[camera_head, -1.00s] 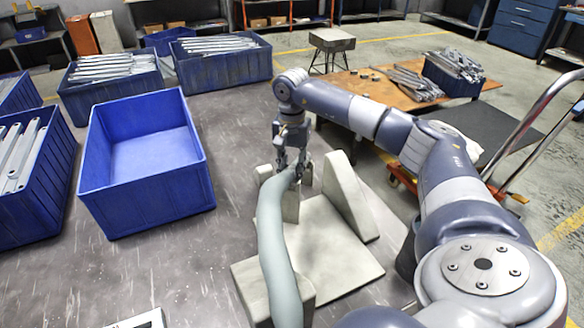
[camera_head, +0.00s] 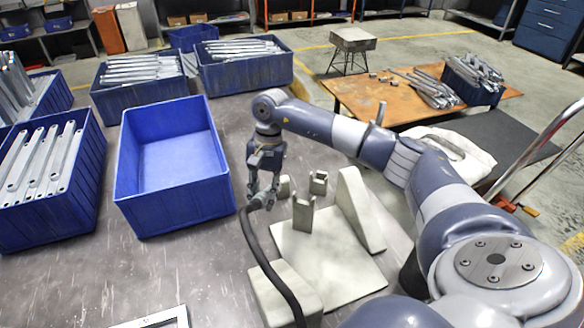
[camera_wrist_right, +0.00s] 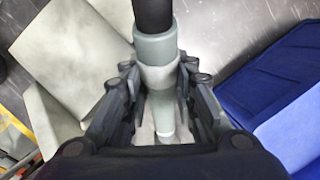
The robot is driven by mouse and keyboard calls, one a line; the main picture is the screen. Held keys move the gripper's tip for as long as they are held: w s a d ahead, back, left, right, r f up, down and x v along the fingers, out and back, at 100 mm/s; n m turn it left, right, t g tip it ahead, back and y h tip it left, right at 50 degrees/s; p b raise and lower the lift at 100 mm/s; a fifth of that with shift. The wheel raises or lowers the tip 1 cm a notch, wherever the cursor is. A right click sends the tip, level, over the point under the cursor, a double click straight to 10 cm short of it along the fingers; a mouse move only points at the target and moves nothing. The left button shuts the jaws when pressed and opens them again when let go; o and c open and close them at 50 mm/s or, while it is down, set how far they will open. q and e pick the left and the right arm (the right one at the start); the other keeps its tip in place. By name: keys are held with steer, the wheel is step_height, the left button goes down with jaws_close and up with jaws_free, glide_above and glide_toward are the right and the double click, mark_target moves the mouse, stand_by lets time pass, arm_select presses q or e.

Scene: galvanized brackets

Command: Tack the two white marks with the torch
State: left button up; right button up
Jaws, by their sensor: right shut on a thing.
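My right gripper (camera_head: 262,190) is shut on the torch, left of the pale fixture plate (camera_head: 335,275). The torch (camera_head: 256,203) is partly hidden by the fingers, and a dark hose (camera_head: 262,258) curves from it towards the front. In the right wrist view, the grey-green torch body (camera_wrist_right: 158,75) runs between the two dark fingers (camera_wrist_right: 160,108). The fixture carries a triangular upright (camera_head: 356,208) and a notched post (camera_head: 303,214). I cannot make out the two white marks. My left gripper is out of view.
An empty blue crate (camera_head: 126,190) stands left of the gripper. A blue crate of grey brackets (camera_head: 92,205) is further left. A metal frame (camera_head: 165,320) lies at the front edge. The grey tabletop (camera_head: 205,265) between crate and fixture is clear.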

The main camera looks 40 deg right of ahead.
steer(key=s+a+r+n+g+y+p, duration=0.15)
steer(key=s+a, duration=0.25)
steer(key=a, duration=0.7)
steer(key=s+a+r+g+y+p, duration=0.1)
steer(key=s+a+y+p, duration=0.2)
steer(key=a, duration=0.8)
steer(key=s+a+r+n+g+y+p, duration=0.1)
steer(key=s+a+p, duration=0.3)
steer(key=a, duration=0.6)
steer(key=shift+m, duration=0.25)
steer(key=shift+s+a+f+b, duration=0.15)
steer(key=shift+f+b, duration=0.35)
steer(key=shift+f, duration=0.8)
steer(key=shift+s+f+b, duration=0.2)
steer(key=shift+f+b, duration=0.3)
steer(key=shift+f, duration=0.75)
steer(key=shift+f+b, duration=0.35)
steer(key=shift+b, duration=0.2)
steer(key=shift+s+f+b, duration=0.1)
steer(key=shift+f+b, duration=0.05)
steer(key=shift+b, duration=0.45)
